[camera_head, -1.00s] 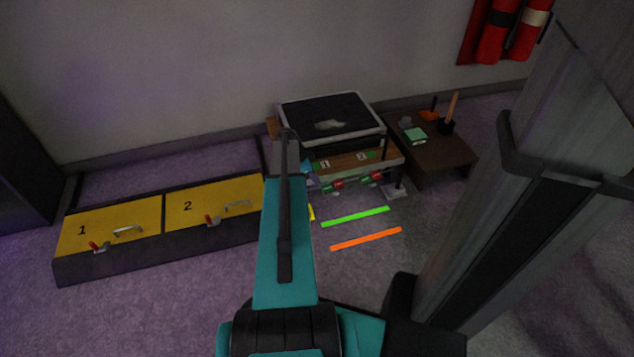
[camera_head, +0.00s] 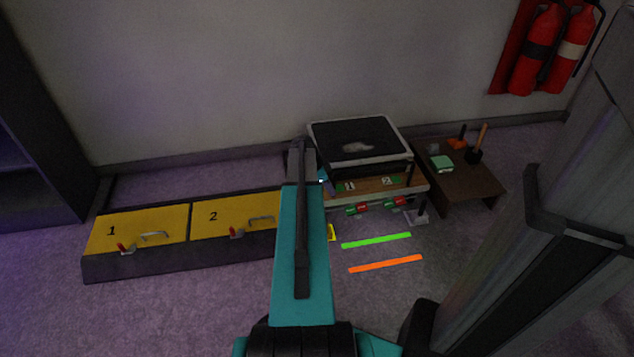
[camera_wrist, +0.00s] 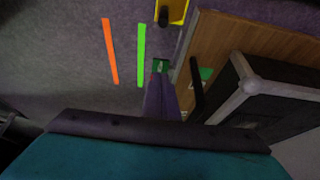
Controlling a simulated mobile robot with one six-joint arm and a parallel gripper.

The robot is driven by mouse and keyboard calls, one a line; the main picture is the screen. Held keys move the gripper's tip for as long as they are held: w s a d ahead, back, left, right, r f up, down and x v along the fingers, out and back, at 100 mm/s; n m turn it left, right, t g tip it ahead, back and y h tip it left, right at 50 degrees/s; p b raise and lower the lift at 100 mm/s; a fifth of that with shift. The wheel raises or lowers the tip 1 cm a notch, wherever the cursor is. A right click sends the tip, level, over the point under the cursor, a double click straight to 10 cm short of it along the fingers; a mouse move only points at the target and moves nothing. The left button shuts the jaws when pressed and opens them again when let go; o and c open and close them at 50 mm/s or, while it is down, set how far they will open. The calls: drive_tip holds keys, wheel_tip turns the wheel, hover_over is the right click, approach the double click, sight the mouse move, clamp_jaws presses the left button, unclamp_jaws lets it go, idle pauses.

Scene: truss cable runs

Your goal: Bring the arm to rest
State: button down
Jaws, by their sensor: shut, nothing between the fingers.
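My teal arm reaches forward up the middle of the head view and covers the left end of the low workbench (camera_head: 411,199). My gripper's far end is hidden there behind the arm. In the wrist view my gripper (camera_wrist: 160,82) shows as narrow, dark purplish fingers, shut with nothing between them. They point at the floor by the bench front, near a small green part. I cannot tell how far above it they are.
Yellow panels 1 (camera_head: 135,228) and 2 (camera_head: 235,216) lie left of my arm. Green (camera_head: 376,240) and orange (camera_head: 385,264) strips mark the floor. A black-topped case (camera_head: 360,138) stands on the bench; a dark side table (camera_head: 462,180) and fire extinguishers (camera_head: 540,45) are right.

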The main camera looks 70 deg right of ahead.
drive_tip(key=w+a+r+n+p, duration=0.2)
drive_tip(key=w+a+n+p, duration=0.2)
drive_tip(key=w+a+p, duration=0.7)
drive_tip(key=w+a+n+p, duration=0.25)
drive_tip(key=w+a, duration=0.25)
drive_tip(key=a, duration=0.6)
drive_tip(key=w+a+n+p, duration=0.1)
drive_tip(key=w+a+p, duration=0.3)
drive_tip(key=a, duration=0.7)
drive_tip(key=s+a+r+n+y+p, duration=0.1)
drive_tip(key=s+a+n+p, duration=0.15)
drive_tip(key=a, duration=0.75)
drive_tip(key=s+a+r+n+p, duration=0.1)
drive_tip(key=a+n+p, duration=0.3)
drive_tip(key=a, duration=0.6)
drive_tip(key=s+a+r+n+y+p, duration=0.1)
drive_tip(key=s+a+r+n+p, duration=0.1)
drive_tip(key=s+a+n, duration=0.4)
drive_tip(key=s+a+r+n+g+p, duration=0.1)
drive_tip(key=s+a+r+n+p, duration=0.2)
drive_tip(key=s+a+n, duration=0.4)
drive_tip(key=shift+s+a+n+g+y, duration=0.15)
drive_tip(key=shift+a+n+g+y, duration=0.2)
drive_tip(key=shift+a+n, duration=0.45)
drive_tip(key=shift+d, duration=0.2)
